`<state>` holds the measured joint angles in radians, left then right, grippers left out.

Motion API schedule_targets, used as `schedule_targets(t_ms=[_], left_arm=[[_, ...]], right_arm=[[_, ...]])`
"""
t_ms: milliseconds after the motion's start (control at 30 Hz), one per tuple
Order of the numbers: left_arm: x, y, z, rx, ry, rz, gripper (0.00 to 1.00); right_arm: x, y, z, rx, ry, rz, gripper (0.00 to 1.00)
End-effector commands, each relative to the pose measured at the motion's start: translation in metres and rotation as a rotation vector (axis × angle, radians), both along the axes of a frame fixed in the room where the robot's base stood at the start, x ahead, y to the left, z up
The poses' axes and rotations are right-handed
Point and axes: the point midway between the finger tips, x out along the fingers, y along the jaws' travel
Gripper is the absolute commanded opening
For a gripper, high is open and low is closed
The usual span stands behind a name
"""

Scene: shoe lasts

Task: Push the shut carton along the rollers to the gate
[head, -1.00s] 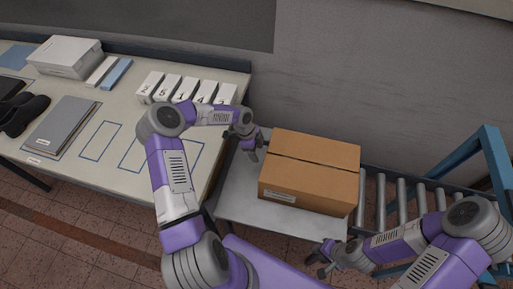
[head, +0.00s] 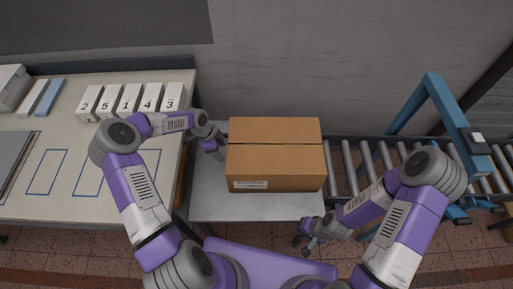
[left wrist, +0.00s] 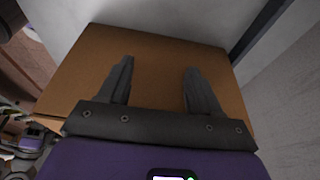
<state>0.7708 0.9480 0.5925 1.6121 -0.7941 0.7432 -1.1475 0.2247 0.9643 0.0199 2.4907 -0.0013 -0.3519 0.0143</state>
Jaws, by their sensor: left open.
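The shut brown carton (head: 275,167) sits on the grey metal plate (head: 255,207) just left of the rollers (head: 367,160). A narrow seam runs across its top and a white label is on its near side. My left gripper (head: 220,152) is at the carton's left side; in the left wrist view its two fingers (left wrist: 158,88) are apart, with the carton (left wrist: 150,60) filling the view beyond them. I cannot tell whether they touch it. My right gripper (head: 305,242) hangs near the plate's front right corner, apart from the carton. The blue gate frame (head: 447,125) stands over the rollers at the right.
A table (head: 50,205) at the left holds several numbered white boxes (head: 130,100), a grey folder (head: 14,158) and a blue strip (head: 50,96). A grey wall (head: 300,60) closes off the back. The rollers between the carton and the gate look clear, partly hidden by my right arm.

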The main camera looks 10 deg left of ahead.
Motion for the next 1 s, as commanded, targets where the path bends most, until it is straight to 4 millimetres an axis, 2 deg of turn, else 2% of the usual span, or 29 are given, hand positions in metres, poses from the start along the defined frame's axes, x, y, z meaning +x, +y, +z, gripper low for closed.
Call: schedule_targets(t_ms=[1000], left_arm=[[0.015, -0.061, 0.0, -0.002, -0.002, -0.002, 0.64]], right_arm=[[0.0, 0.0, -0.02, 0.0, 0.0, 0.0, 0.3]])
